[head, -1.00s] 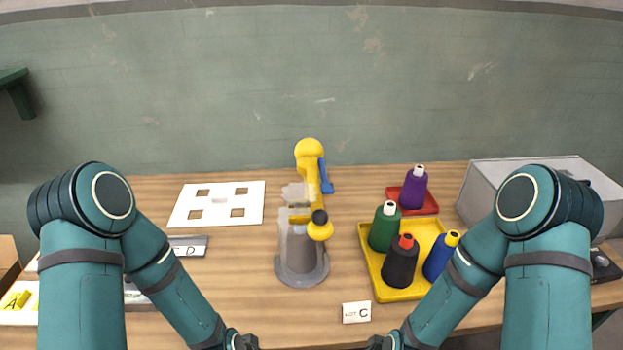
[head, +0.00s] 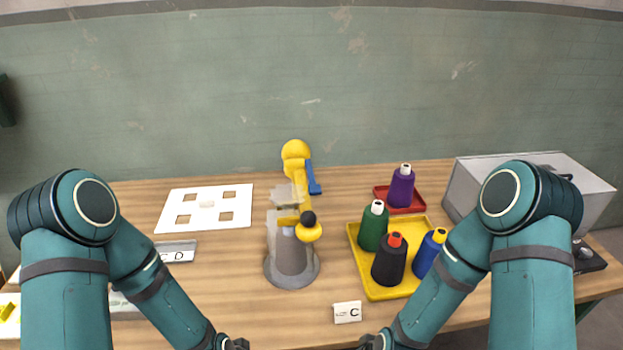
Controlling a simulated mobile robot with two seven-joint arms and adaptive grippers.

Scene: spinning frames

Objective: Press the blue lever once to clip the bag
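The blue lever (head: 313,178) is on the right side of a yellow machine (head: 296,152) that stands upright at the middle of the table. A pale translucent piece (head: 288,195), possibly the bag, is at the machine's front; its outline is unclear. A grey round base (head: 292,270) with a yellow knob-like part (head: 309,233) and a black ball stands in front. My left gripper (head: 234,343) and my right gripper (head: 374,341) show only partly at the bottom edge, well in front of the lever and apart from it. Their fingers are cut off.
A white board with square holes (head: 165,222) lies at left. A yellow tray (head: 382,293) with several thread cones and a red tray (head: 417,208) with a purple cone are at right. A grey box (head: 462,190) stands far right. A card marked C (head: 347,312) lies in front.

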